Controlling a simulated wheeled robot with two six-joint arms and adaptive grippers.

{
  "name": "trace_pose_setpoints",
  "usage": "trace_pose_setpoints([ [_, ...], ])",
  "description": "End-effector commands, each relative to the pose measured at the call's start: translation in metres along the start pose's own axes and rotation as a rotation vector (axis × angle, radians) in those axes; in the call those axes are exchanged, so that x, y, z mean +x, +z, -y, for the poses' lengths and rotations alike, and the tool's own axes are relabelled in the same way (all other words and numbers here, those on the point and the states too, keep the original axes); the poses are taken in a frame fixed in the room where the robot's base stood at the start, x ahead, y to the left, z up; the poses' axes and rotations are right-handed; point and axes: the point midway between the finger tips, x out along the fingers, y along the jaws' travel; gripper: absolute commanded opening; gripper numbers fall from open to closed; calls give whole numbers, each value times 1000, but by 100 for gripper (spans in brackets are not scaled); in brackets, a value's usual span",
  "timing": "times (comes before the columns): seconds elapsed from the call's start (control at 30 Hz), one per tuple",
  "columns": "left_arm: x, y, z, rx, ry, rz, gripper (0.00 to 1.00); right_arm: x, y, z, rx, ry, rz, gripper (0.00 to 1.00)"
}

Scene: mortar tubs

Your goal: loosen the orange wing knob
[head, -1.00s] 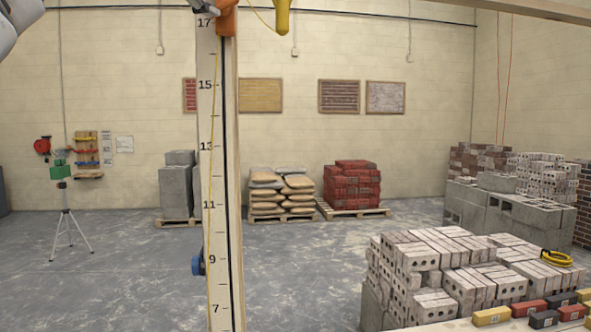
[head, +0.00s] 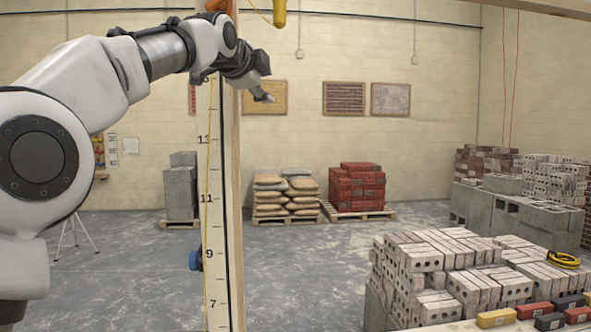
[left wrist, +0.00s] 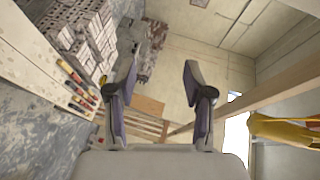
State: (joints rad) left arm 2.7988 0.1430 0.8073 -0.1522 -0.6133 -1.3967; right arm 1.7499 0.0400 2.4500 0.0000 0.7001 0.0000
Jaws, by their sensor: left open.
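An orange part (head: 218,5) sits at the top of the upright numbered post (head: 213,170), cut off by the upper picture edge and partly behind my left arm. I cannot tell whether it is the orange wing knob. My left gripper (head: 264,95) is just right of the post, below the orange part and apart from it. In the left wrist view its two fingers (left wrist: 162,85) are spread with nothing between them. A blurred yellow-orange thing (left wrist: 285,130) shows at that view's right edge; I cannot tell what it is. My right gripper is not in view.
A blue knob (head: 195,260) is low on the post. A yellow bob (head: 279,12) hangs right of the post's top. Stacked bricks (head: 425,265) and several small coloured blocks (head: 530,310) are at lower right.

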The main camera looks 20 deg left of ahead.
Motion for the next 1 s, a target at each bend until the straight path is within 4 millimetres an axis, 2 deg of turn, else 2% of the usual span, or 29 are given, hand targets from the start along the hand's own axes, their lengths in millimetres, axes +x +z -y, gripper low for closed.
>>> trace_pose_setpoints([
  [0.3, 46, -3, -61, -60, 73, 0, 52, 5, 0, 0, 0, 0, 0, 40],
  [0.7, 94, -4, -141, -140, 164, 9, 52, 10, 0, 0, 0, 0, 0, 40],
  [0.83, 104, -4, -161, -160, 185, 13, 52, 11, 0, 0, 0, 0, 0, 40],
  [1.0, 109, -4, -170, -171, 194, 14, 52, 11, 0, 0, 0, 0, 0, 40],
])
